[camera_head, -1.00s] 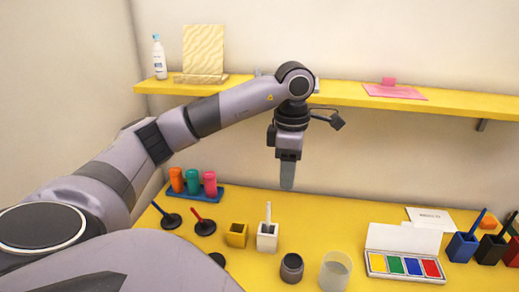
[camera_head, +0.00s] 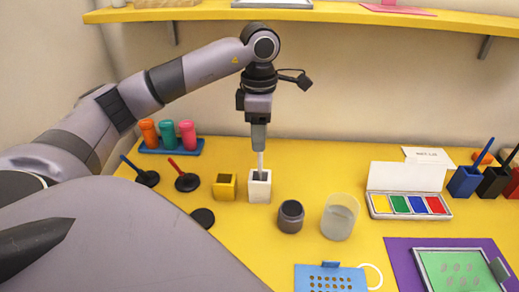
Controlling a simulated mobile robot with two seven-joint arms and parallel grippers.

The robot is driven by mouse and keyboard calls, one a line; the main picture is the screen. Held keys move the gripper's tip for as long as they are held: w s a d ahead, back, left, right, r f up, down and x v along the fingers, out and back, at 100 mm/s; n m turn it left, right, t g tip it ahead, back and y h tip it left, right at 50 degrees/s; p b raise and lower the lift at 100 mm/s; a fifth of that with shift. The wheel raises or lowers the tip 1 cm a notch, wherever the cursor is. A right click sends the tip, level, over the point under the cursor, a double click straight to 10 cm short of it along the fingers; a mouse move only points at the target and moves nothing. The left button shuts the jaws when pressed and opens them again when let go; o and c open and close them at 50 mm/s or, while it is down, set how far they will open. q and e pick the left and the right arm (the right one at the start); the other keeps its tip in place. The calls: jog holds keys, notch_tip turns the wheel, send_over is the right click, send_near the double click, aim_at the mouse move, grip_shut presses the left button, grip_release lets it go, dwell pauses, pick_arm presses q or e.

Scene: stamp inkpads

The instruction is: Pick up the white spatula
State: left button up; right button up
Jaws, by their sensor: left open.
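The white spatula (camera_head: 261,162) stands upright in a small white square holder (camera_head: 259,192) on the yellow table. Its upper part shows just below my left gripper; its lower end is inside the holder. My left gripper (camera_head: 259,146) points straight down directly over the holder, with its fingertips around or just in front of the spatula's top. The jaws are open, seen edge-on, so I cannot tell whether they touch the spatula. My right gripper is not in view.
A yellow holder (camera_head: 225,187) stands just left of the white one. A dark grey cup (camera_head: 290,216) and a clear beaker (camera_head: 340,217) stand to the right. Stampers (camera_head: 187,181) and a paint box (camera_head: 409,204) lie farther out. A yellow shelf (camera_head: 330,13) runs above.

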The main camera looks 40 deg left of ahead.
aim_at(260, 171)
pick_arm(q)
notch_tip(260, 171, down, 6)
jog(key=shift+s+d+r, duration=0.1)
jog(key=shift+r, duration=0.1)
grip_shut()
